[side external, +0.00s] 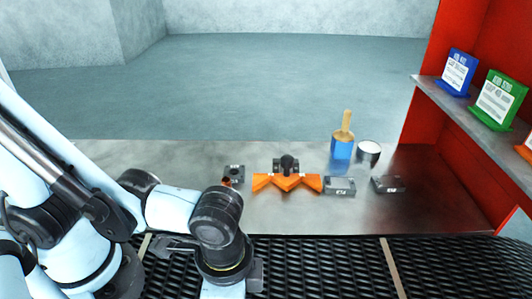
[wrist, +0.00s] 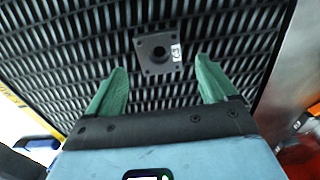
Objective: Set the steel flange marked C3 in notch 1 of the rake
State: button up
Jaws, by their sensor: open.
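The steel flange marked C3 (wrist: 158,53) is a dark square plate with a central hole and a white label at its right. It lies on the black mesh belt (wrist: 75,45) in the wrist view; in the side view I cannot make it out behind my arm. My gripper (wrist: 160,70) is open, its two green fingers apart on either side of the flange's near edge, with nothing between them. The orange zigzag rake (side external: 265,183) stands on the steel table beyond the belt. A dark round-topped part (side external: 288,163) is at its middle; its notch numbers are too small to read.
A dark block (side external: 234,172) stands left of the rake. Two labelled grey blocks (side external: 340,187) (side external: 388,184) lie to its right. Behind them are a blue holder (side external: 342,150) with a wooden-handled tool and a metal cup (side external: 368,153). A red shelf unit (side external: 415,125) bounds the right.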

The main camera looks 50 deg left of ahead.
notch_tip(320, 180, up, 8)
jog(key=r, duration=0.1)
jog(key=w+a+n+t+h, duration=0.1)
jog(key=w+a+n+t, duration=0.2)
jog(key=w+a, duration=0.7)
jog(key=shift+n+h, duration=0.3)
jog(key=shift+n, duration=0.7)
jog(key=shift+o, duration=0.4)
jog(key=w+a+r+n+t+y, duration=0.1)
jog(key=w+a+n+t, duration=0.2)
jog(key=a, duration=0.8)
jog(key=shift+w+n+t+y, duration=0.3)
jog(key=shift+w+n+t, duration=0.1)
jog(key=shift+n+t, duration=0.15)
jog(key=shift+r, duration=0.1)
jog(key=shift+d, duration=0.1)
